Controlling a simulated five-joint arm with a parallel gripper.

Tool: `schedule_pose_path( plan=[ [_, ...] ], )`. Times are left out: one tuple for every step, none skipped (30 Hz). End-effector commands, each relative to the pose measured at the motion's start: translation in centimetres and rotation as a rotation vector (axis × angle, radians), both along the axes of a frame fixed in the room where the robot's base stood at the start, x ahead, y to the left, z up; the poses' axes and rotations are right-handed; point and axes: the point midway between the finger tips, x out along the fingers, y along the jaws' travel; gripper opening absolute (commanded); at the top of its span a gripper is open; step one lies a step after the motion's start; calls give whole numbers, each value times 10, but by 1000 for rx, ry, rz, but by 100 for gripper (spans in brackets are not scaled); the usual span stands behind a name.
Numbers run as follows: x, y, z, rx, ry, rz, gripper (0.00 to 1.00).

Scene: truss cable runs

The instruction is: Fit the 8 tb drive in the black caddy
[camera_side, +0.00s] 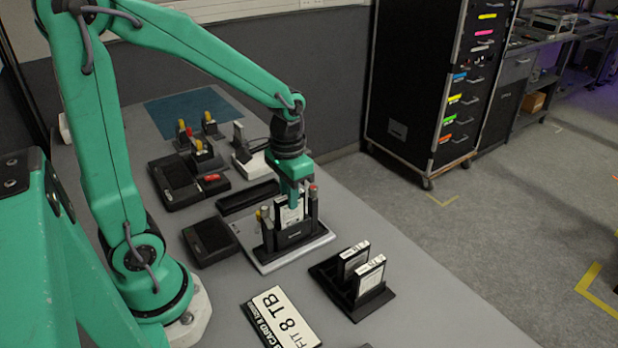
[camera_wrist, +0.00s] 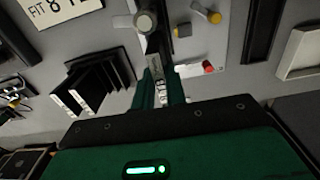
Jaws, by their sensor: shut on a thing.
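My gripper (camera_side: 291,188) points down over the grey plate and is shut on a drive (camera_side: 291,213) with a white label. The drive stands upright. Its lower part is hidden by the black caddy (camera_side: 291,237), so I cannot tell how deep it sits. The caddy stands on the plate (camera_side: 265,266) between upright posts, one with a red top (camera_side: 313,190). In the wrist view my gripper's fingers (camera_wrist: 163,92) have the drive's label end between them.
A black rack (camera_side: 352,298) with two more labelled drives stands to the front right. A sign reading "FIT 8 TB" (camera_side: 284,322) lies in front. Black boxes (camera_side: 211,240) and dark devices (camera_side: 178,182) are to the left and behind. The table's right side is clear.

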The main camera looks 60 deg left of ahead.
Motion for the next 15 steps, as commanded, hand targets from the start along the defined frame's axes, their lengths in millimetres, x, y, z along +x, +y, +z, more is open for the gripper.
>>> schedule_pose_path(
  plan=[
    [0,0,-1,0,0,0,0],
    [0,0,-2,0,0,0,0],
    [0,0,-3,0,0,0,0],
    [0,0,-4,0,-1,0,0],
    [0,0,-5,0,-1,0,0],
    [0,0,-5,0,-1,0,0],
    [0,0,-6,0,-1,0,0],
    [0,0,-7,0,-1,0,0],
    [0,0,-8,0,-1,0,0],
    [0,0,-9,0,-1,0,0],
    [0,0,-9,0,-1,0,0],
    [0,0,-10,0,0,0,0],
    [0,0,-11,0,-1,0,0],
    [0,0,-12,0,-1,0,0],
    [0,0,-13,0,-1,0,0]
  ],
)
